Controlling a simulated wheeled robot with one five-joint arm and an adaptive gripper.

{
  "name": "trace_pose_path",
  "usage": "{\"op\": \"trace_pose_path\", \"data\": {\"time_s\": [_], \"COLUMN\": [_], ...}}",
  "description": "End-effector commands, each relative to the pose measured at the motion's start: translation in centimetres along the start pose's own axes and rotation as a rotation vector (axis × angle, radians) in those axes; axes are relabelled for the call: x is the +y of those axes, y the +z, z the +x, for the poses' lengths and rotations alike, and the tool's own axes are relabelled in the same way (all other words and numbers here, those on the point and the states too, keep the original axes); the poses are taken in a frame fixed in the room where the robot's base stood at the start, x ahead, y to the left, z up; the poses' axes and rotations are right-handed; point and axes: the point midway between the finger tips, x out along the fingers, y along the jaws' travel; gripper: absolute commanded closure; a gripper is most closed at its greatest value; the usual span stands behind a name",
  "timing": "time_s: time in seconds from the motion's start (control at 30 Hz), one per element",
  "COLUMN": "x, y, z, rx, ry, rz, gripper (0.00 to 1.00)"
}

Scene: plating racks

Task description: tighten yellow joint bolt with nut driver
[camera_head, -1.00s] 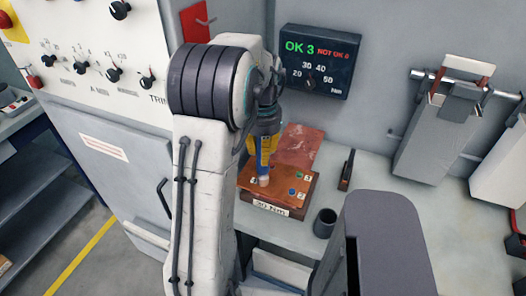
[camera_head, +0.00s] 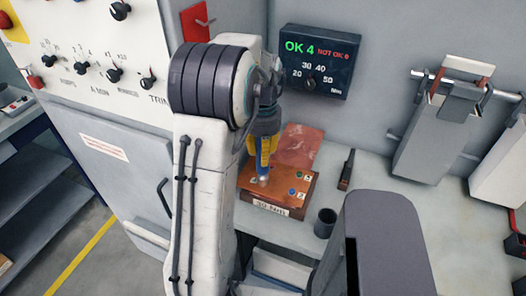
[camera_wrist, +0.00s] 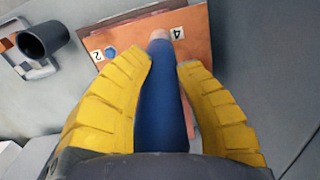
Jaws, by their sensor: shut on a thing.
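My gripper (camera_head: 266,148), with yellow fingers, is shut on the blue nut driver (camera_wrist: 163,105). The driver points down at the copper-coloured plate (camera_head: 258,176) on a wooden block labelled 30 Nm. Its pale tip (camera_head: 263,181) is at the plate's surface; I cannot tell whether it sits on a bolt. In the wrist view the tip (camera_wrist: 160,35) is beside a label reading 4. A blue bolt (camera_wrist: 110,52) shows beside a label reading 2. Coloured bolts (camera_head: 292,191) show at the plate's right side. No yellow bolt can be made out.
A wall display (camera_head: 318,62) reads OK 4 in green, with a red NOT OK count and a torque dial. A dark cup (camera_head: 325,222) stands right of the block. A dark tool (camera_head: 346,170) lies behind it.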

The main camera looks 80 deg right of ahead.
Motion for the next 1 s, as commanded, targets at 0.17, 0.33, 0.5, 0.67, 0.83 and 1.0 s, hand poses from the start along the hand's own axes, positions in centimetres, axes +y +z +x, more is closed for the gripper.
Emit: {"op": "trace_pose_path", "data": {"time_s": [0.17,0.33,0.5,0.67,0.83,1.0], "x": [0.0,0.0,0.0,0.0,0.0,0.0], "y": [0.2,0.1,0.1,0.1,0.0,0.0], "z": [0.0,-0.7,-1.6,-2.5,-3.4,-4.3], "rx": [-0.008,-0.005,-0.002,0.0,0.001,0.002], "ry": [0.001,0.001,0.0,0.0,0.0,0.0], "rz": [0.0,0.0,0.0,0.0,0.0,0.0], "gripper": [1.0,1.0,1.0,1.0,1.0,1.0]}}
